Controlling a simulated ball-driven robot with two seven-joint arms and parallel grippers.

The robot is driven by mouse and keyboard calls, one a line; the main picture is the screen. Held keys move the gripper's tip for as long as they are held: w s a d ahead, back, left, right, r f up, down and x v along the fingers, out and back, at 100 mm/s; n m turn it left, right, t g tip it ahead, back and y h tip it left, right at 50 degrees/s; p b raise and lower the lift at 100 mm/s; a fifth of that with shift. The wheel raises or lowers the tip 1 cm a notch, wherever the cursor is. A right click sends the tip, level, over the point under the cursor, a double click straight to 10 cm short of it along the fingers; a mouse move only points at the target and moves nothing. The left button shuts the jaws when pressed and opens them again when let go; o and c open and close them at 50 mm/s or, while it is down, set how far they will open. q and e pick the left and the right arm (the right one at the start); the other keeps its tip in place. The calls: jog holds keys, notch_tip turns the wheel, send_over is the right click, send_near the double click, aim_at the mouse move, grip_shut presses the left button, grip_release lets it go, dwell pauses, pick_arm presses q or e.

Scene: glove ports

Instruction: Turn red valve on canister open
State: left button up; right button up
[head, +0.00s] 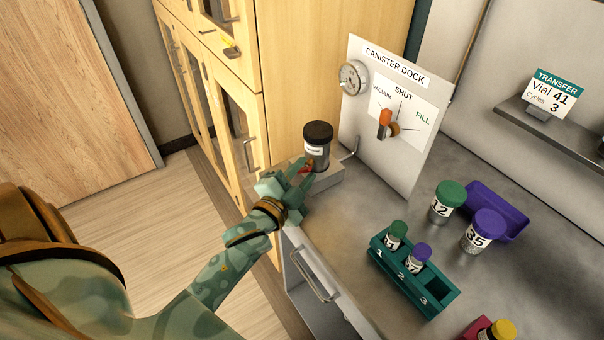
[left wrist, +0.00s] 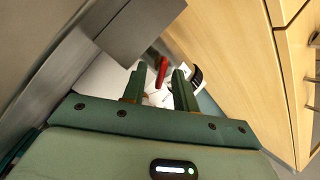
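The canister (head: 317,148) has a black lid and a pale label and stands upright on a grey ledge (head: 322,180) beside the dock panel. Its red valve (head: 309,163) shows as a small red piece low on the canister's near left side, partly hidden by my gripper. My left gripper (head: 305,172) is right at the valve. In the left wrist view its two fingers (left wrist: 159,82) are apart, with the red valve handle (left wrist: 161,72) in the gap near the fingertips. I cannot tell whether either finger touches the handle. My right gripper is in neither view.
The canister dock panel (head: 405,150) carries a gauge (head: 353,77) and an orange-handled selector (head: 386,120). A teal rack (head: 425,298) with vials, loose jars and a purple tray (head: 510,212) stand on the counter. Wooden cabinets (head: 330,50) rise behind the canister.

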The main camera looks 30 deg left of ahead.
pick_arm(q)
grip_shut()
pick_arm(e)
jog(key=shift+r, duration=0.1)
